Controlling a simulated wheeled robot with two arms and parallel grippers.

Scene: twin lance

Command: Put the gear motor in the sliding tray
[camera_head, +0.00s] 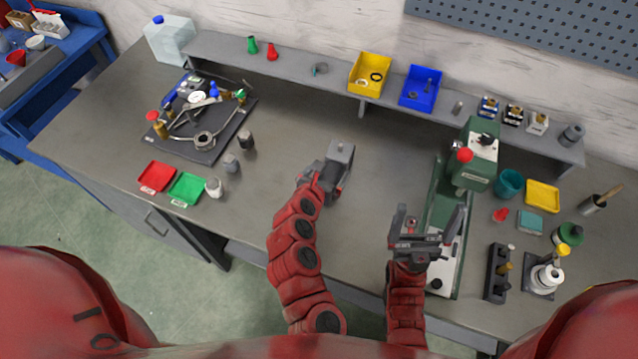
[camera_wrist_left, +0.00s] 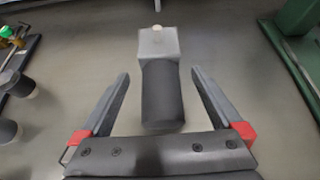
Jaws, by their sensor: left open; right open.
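The gear motor (camera_head: 341,153), a light grey block with a dark cylinder, lies on the bench. In the left wrist view, its dark cylinder (camera_wrist_left: 161,98) is between my open left fingers (camera_wrist_left: 160,76), with a gap on each side. Its grey block and small pale shaft are beyond the fingertips. In the head view my left gripper (camera_head: 330,172) partly hides the motor. My right gripper (camera_head: 431,218) is open and empty over the green machine's base. A pale plate (camera_head: 441,266) lies on that base; I cannot tell whether it is the sliding tray.
The green machine (camera_head: 478,160) stands to the right. A dark mat (camera_head: 207,153) with tools, red tray (camera_head: 157,177) and green tray (camera_head: 186,188) are left. A raised shelf (camera_head: 310,82) holds yellow (camera_head: 357,88) and blue bins (camera_head: 410,100).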

